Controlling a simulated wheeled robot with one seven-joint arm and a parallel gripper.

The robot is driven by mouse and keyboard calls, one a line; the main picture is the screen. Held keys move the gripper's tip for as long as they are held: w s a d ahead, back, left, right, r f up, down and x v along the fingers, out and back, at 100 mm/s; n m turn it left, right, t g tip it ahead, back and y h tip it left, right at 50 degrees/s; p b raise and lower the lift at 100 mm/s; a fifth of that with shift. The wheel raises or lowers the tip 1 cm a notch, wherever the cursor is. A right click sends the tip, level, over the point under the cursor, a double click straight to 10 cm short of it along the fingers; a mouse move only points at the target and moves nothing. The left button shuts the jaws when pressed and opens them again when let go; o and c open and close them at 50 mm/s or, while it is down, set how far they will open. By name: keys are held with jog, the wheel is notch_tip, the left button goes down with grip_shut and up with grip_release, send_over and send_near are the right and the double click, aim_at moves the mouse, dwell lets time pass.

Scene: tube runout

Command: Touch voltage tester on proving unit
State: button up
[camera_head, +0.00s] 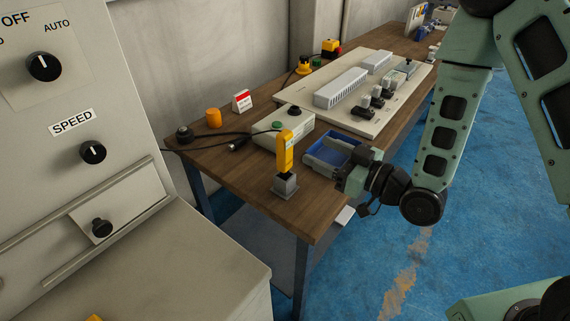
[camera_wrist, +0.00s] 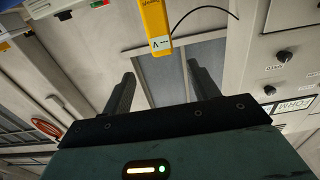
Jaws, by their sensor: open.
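The yellow voltage tester (camera_head: 285,150) stands upright in a small grey holder (camera_head: 285,186) near the table's front corner. A pale box with a green button and a black knob (camera_head: 267,139), perhaps the proving unit, sits just behind it. My gripper (camera_head: 344,178) is to the right of the tester, beside a blue tray. In the wrist view my gripper (camera_wrist: 162,76) has its two fingers spread with nothing between them. The tester (camera_wrist: 156,26) shows ahead of the fingertips, roughly centred between them and apart from them.
The blue tray (camera_head: 318,162) lies right of the tester. A black cable runs across the table (camera_head: 225,160) by the pale box. A large panel board (camera_head: 315,113) fills the table's back. An orange cylinder (camera_head: 213,118) and a red-white sign (camera_head: 242,101) stand at the left. A grey cabinet (camera_head: 140,205) stands left.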

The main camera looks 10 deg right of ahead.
aim_at(279, 134)
jog(key=b, duration=0.3)
jog(key=w+a+b, duration=0.1)
jog(key=b, duration=0.2)
jog(key=shift+w+f, duration=0.15)
jog(key=shift+f, duration=0.15)
jog(key=b, duration=0.4)
jog(key=shift+w+a+b, duration=0.1)
jog(key=shift+a+b, duration=0.15)
jog(key=shift+b, duration=0.15)
jog(key=x, duration=0.3)
jog(key=shift+w+a+r+p, duration=0.2)
jog(key=shift+a+r+p, duration=0.1)
jog(key=shift+r+p, duration=0.05)
jog(key=shift+p+x, duration=0.55)
jog(key=shift+x, duration=2.7)
jog(key=shift+s+a+f, duration=0.1)
jog(key=shift+s+f, duration=0.05)
jog(key=shift+f, duration=0.05)
grip_shut()
